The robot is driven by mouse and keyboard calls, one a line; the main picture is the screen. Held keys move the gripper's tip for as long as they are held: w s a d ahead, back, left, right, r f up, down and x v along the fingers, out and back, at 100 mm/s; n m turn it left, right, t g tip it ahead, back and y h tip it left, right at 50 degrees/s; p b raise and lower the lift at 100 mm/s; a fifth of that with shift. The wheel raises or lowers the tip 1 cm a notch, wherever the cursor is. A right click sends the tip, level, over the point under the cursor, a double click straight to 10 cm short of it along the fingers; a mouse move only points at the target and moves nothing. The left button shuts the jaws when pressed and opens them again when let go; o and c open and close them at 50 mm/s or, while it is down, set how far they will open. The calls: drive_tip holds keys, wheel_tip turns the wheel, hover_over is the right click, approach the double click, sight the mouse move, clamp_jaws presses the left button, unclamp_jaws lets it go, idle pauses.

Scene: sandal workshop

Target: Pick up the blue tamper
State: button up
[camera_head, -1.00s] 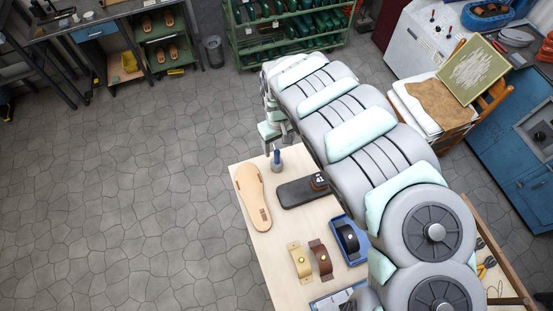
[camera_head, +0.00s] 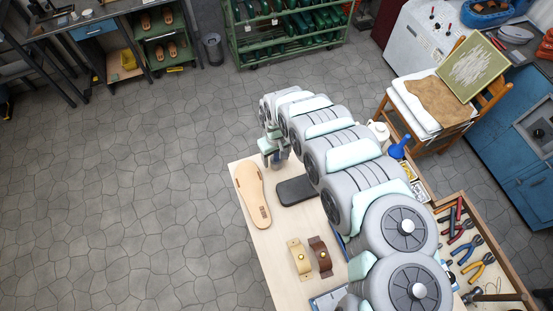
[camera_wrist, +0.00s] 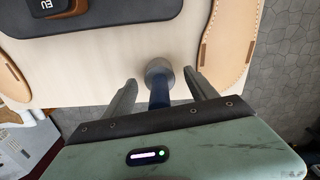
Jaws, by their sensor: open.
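The blue tamper (camera_wrist: 158,92) stands near the far end of the pale wooden table (camera_head: 262,238). In the wrist view its round grey metal end and blue handle lie between the two fingers of my gripper (camera_wrist: 159,77). The gripper is open, with a gap visible on each side of the tamper. In the head view my gripper (camera_head: 274,155) is low over the table's far corner and mostly hides the tamper.
Two straps, cream (camera_head: 299,258) and brown (camera_head: 320,256), lie nearer. A tool tray (camera_head: 452,210) and white jug (camera_head: 379,132) are at right. Stone floor is clear at left.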

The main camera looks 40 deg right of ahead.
drive_tip(key=shift+f, duration=0.2)
clamp_jaws()
idle(0.6)
